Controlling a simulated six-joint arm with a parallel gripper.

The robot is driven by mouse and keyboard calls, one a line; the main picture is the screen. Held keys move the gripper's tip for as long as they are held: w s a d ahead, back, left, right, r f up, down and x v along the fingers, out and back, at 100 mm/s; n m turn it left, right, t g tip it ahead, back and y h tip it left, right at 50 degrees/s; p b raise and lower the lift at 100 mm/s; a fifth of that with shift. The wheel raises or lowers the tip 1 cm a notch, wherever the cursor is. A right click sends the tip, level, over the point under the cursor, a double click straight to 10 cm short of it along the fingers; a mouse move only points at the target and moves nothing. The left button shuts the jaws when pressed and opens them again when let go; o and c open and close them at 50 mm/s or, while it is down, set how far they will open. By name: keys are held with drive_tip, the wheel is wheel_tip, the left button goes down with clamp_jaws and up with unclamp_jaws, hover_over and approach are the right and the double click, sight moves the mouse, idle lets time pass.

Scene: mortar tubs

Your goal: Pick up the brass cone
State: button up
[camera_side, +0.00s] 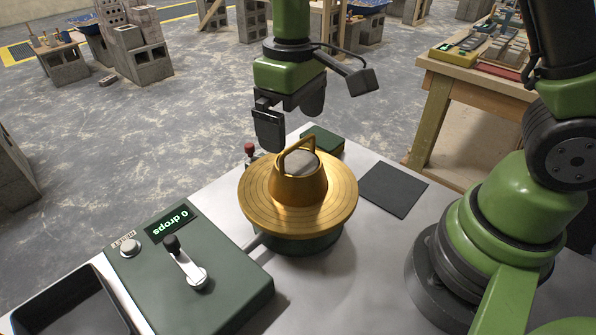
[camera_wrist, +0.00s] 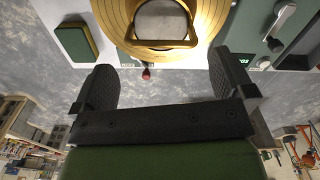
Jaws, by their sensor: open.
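The brass cone (camera_side: 312,188) stands upright at the middle of a round brass table (camera_side: 258,208) in the side view. It has an arched handle over its top, and a grey surface shows inside its upper rim. In the wrist view the cone (camera_wrist: 166,43) is at the top middle, partly cut off by the frame edge. My gripper (camera_side: 290,122) is open and empty, above and behind the cone in the side view. In the wrist view my gripper (camera_wrist: 165,78) has its fingers wide apart below the handle, with a visible gap to the cone.
A green control box (camera_side: 215,285) with a crank and a "0 drops" display stands at the front left. A black tray (camera_side: 70,308) is beside it. A dark square plate (camera_side: 393,190) lies flat at the right. A green block (camera_side: 323,139) and a red knob (camera_side: 250,149) sit behind the cone.

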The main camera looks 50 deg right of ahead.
sight(294, 160)
drive_tip(key=f, duration=0.7)
drive_tip(key=shift+s+a, duration=0.1)
drive_tip(key=shift+s, duration=0.1)
drive_tip(key=shift+c, duration=0.2)
